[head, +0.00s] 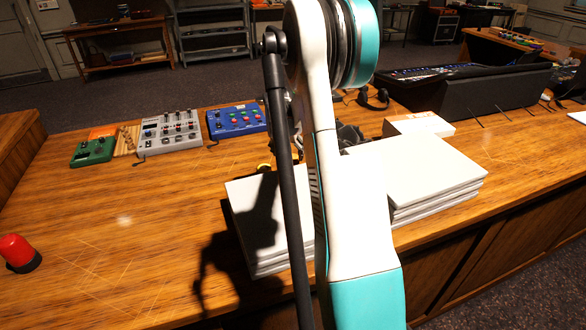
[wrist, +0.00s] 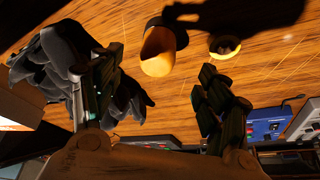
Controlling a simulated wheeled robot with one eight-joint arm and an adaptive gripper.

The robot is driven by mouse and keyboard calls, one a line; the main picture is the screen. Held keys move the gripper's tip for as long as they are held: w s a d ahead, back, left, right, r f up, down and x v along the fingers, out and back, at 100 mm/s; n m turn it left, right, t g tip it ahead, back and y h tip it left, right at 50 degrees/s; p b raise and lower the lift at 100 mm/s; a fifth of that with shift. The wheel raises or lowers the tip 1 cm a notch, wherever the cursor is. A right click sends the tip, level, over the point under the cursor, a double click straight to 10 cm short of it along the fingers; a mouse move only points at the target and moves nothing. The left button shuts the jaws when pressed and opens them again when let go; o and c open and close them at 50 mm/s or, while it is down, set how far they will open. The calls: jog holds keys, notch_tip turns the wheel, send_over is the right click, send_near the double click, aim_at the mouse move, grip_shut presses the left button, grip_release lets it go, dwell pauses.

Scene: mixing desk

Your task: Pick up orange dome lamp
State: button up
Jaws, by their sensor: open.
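The orange dome lamp (wrist: 158,52) shows in the wrist view on the wooden desk, with a pale orange dome and a dark base at its upper end. My gripper (wrist: 159,64) is open, with one dark finger on each side of the lamp in the picture. I see no finger touching it. The gap in depth is hard to judge. In the head view my arm hides the lamp and my gripper.
A yellow ring-like object (wrist: 224,46) lies beside the right finger. Bulky dark objects (wrist: 70,55) crowd the left finger. White stacks (head: 430,170) flank my arm. A blue device (head: 236,120), grey mixer (head: 169,132) and red dome (head: 17,250) stand leftward; the left desk is mostly clear.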

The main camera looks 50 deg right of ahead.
aim_at(291, 159)
jog(key=b+x, duration=0.1)
jog(key=x, duration=0.4)
jog(key=shift+d+f, duration=0.1)
jog(key=shift+f, duration=0.05)
jog(key=b+x, duration=0.1)
jog(key=x, duration=0.1)
jog(key=b+x, duration=0.1)
jog(key=x, duration=0.2)
jog(key=shift+w+d, duration=0.1)
jog(key=shift+d, duration=0.15)
jog(key=c, duration=1.3)
